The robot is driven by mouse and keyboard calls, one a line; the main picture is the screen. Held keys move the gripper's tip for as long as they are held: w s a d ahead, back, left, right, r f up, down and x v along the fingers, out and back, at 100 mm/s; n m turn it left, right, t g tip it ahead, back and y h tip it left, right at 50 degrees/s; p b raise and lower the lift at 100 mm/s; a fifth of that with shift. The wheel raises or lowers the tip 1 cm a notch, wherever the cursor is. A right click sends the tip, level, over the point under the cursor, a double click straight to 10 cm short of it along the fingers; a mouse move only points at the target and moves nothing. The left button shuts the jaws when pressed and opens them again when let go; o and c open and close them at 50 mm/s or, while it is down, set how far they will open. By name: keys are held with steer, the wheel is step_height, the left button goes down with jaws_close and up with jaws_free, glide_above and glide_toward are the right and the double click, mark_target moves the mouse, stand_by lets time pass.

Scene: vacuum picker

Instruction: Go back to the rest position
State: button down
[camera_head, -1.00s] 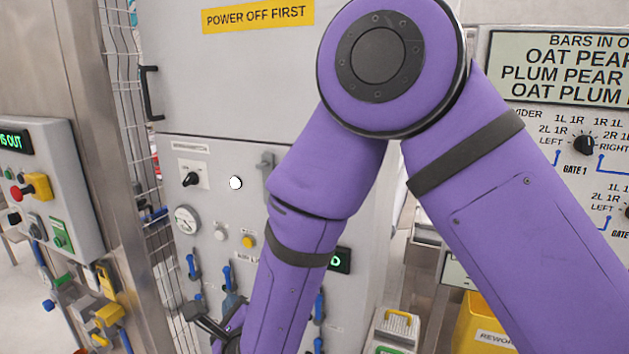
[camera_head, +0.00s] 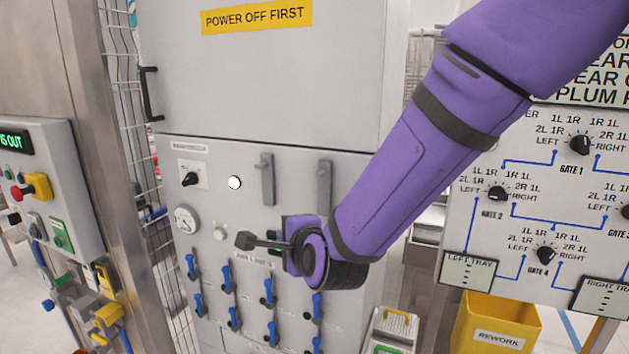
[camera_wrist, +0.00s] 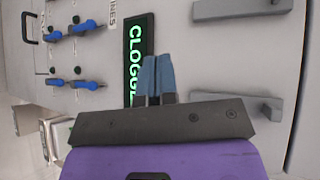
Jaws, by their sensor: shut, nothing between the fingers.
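My gripper (camera_head: 245,241) is at the end of my purple arm in the head view, in front of the grey cabinet (camera_head: 270,90). It points left and stands apart from the blue levers below it. In the wrist view my gripper (camera_wrist: 152,75) has its blue-grey fingertips together, with nothing between them. Behind the fingertips is a dark display (camera_wrist: 135,70) with green letters that read in part "CLOGG". Two grey bar handles (camera_wrist: 240,8) show to the right of it. My wrist hides part of the cabinet front in the head view.
Several blue levers (camera_head: 268,290) stick out of the cabinet below my gripper. A gate panel with dials (camera_head: 545,255) stands at the right, above a yellow rework bin (camera_head: 495,325). A button box (camera_head: 45,185) and a metal post are at the left.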

steer(key=s+d+r+n+g+h, duration=0.15)
steer(key=d+r+n, duration=0.4)
steer(key=d, duration=0.55)
steer(key=s+d+r+n+g+h, duration=0.2)
steer(key=s+d+r+n+g, duration=0.1)
steer(key=s+d, duration=0.8)
steer(key=s+d+r+n+g+h, duration=0.3)
steer(key=s+d+n, duration=0.2)
steer(key=s+d, duration=0.5)
steer(key=d, duration=0.3)
steer(key=shift+s+d+n, duration=0.2)
steer(key=shift+s+n, duration=0.15)
steer(key=shift+s, duration=0.05)
steer(key=shift+w, duration=0.1)
stand_by(0.6)
